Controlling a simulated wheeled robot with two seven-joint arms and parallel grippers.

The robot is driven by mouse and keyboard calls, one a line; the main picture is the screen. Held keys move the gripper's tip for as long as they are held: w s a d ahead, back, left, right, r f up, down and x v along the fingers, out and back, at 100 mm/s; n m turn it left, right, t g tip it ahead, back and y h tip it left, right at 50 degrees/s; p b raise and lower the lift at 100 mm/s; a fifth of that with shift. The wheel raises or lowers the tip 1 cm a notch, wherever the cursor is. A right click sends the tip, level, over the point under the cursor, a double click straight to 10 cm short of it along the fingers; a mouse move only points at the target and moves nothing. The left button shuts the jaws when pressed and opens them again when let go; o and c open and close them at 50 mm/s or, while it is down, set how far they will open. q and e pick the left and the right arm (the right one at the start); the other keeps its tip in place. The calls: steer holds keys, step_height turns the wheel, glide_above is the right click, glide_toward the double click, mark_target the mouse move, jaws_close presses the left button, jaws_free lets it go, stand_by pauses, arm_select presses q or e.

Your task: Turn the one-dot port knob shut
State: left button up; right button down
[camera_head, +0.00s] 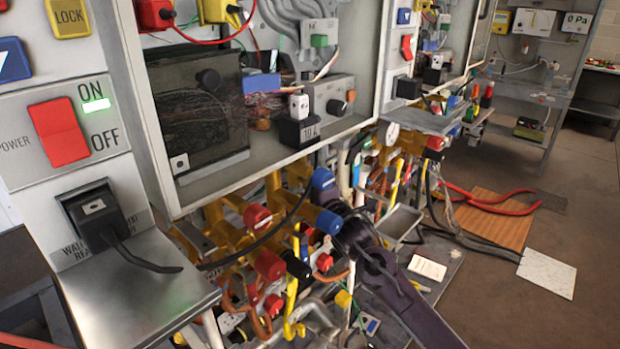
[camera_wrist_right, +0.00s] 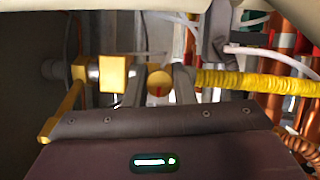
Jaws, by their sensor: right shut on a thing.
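My right gripper (camera_head: 346,222) reaches in from the lower right to the brass valve pipes under the open heater cabinet. Its tips are at a blue-capped knob (camera_head: 328,222), partly covered by the gripper. In the right wrist view, the two grey fingers (camera_wrist_right: 162,82) stand on either side of a round yellow brass part (camera_wrist_right: 159,79) with a small red mark. The gripper is shut on a knob there. I cannot make out any dot marks on the knobs. Other knobs are red (camera_head: 257,217) and blue (camera_head: 323,179). My left gripper is not in view.
The open cabinet (camera_head: 280,165) hangs just above the valves. A black cable (camera_head: 250,252) crosses in front of them. Yellow ribbed hose (camera_wrist_right: 255,83) and orange pipes (camera_wrist_right: 272,115) crowd the right of the wrist view. Open floor (camera_head: 590,230) lies at far right.

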steer(key=shift+m+g+h+p, duration=0.3)
steer(key=shift+m+p, duration=0.35)
steer(key=shift+m, duration=0.25)
steer(key=shift+f, duration=0.1)
steer(key=c, duration=1.2)
jaws_free()
steer(key=b+v, duration=0.1)
steer(key=v, duration=0.7)
steer(key=shift+b, duration=0.4)
steer(key=shift+w, duration=0.1)
